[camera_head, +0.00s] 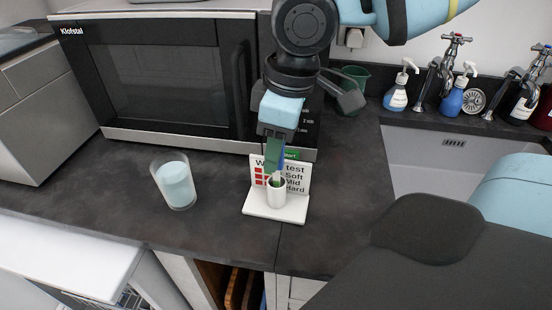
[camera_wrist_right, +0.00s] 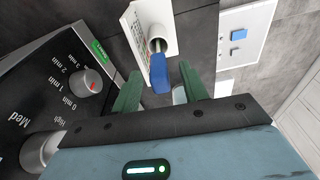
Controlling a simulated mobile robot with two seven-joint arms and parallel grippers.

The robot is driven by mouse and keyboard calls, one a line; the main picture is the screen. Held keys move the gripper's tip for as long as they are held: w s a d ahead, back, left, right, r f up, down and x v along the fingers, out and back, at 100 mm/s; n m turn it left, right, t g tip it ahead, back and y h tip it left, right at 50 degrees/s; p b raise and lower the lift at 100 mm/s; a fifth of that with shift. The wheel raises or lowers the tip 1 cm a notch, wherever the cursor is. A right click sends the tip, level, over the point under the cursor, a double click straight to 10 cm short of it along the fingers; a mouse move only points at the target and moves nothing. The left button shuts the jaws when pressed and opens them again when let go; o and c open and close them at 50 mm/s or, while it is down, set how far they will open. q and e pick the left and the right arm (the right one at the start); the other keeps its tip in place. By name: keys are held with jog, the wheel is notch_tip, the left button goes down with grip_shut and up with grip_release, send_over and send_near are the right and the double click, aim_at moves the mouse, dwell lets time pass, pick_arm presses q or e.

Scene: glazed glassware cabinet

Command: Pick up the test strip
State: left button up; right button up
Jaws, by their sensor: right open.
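The test strip has a blue end, which shows in the right wrist view (camera_wrist_right: 159,72). It stands in a small white cup (camera_head: 277,193) on a white stand with a water test card (camera_head: 297,180). In the head view the strip is mostly hidden behind my right gripper (camera_head: 273,155), which points down just above the cup. In the wrist view the green fingertips of my right gripper (camera_wrist_right: 161,88) are apart, with the blue end between or just beyond them. I cannot tell whether they touch it. My left gripper is not in view.
A glass of pale blue liquid (camera_head: 175,184) stands left of the stand. A black microwave (camera_head: 150,75) is close behind. The sink (camera_head: 430,145) lies to the right, with taps and soap bottles (camera_head: 397,95) behind it. The dark worktop (camera_head: 110,185) is clear at the left.

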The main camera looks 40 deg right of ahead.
jog(key=shift+w+a+f, duration=0.1)
jog(key=shift+f, duration=0.85)
grip_shut()
